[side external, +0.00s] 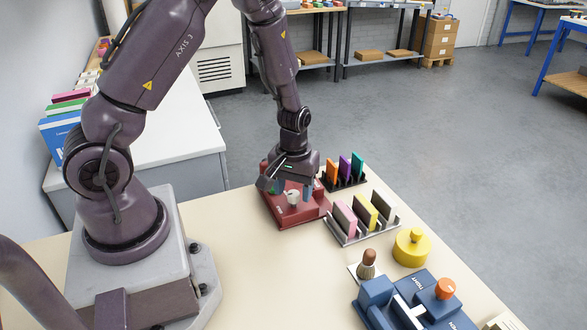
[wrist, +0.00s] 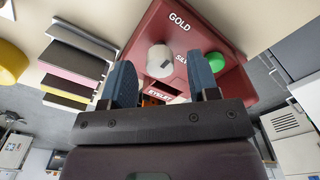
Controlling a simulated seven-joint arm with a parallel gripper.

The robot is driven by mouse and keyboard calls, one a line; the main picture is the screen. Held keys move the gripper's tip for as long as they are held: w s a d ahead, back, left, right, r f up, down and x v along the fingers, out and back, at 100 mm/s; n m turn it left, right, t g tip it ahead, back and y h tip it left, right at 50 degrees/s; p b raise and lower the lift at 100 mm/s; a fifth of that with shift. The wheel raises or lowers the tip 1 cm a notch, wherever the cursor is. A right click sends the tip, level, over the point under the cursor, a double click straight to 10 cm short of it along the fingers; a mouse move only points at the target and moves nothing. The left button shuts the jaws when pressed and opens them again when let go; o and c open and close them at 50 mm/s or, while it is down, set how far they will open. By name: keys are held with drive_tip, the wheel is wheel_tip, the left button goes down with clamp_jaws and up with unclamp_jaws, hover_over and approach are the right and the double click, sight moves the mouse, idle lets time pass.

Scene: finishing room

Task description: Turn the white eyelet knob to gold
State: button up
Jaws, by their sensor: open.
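The white eyelet knob (side external: 293,197) stands on a dark red box (side external: 283,215) on the table; it also shows in the wrist view (wrist: 159,61). A small grey mark on its top points roughly toward the partly hidden "SILVER" label (wrist: 181,60). The "GOLD" label (wrist: 179,23) is at the box's far edge in the wrist view, and an "EYELET" label (wrist: 161,94) is near the fingers. My gripper (side external: 288,187) is open just above the box, pointing down. In the wrist view its fingers (wrist: 163,82) are on either side of the knob, apparently not touching it.
A green round part (wrist: 208,66) sits on the red box behind the right finger. Close by stand a rack of coloured slabs (side external: 347,237) and a smaller dark rack (side external: 344,184). A yellow knobbed weight (side external: 411,250), a brush (side external: 367,264) and a blue box with orange knob (side external: 437,308) are nearer.

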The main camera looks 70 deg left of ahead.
sight(291, 195)
wheel_tip(291, 195, up, 12)
idle(0.4)
drive_tip(key=s+d+r+m+t, duration=0.2)
drive_tip(key=s+d+r+m, duration=0.2)
drive_tip(key=s+r, duration=0.2)
drive_tip(key=s+d+r+m+t, duration=0.3)
drive_tip(key=s+d+r+m, duration=0.2)
drive_tip(key=r, duration=0.5)
drive_tip(key=shift+s+r+t, duration=0.2)
drive_tip(key=shift+s+t, duration=0.1)
drive_tip(key=shift+s, duration=0.15)
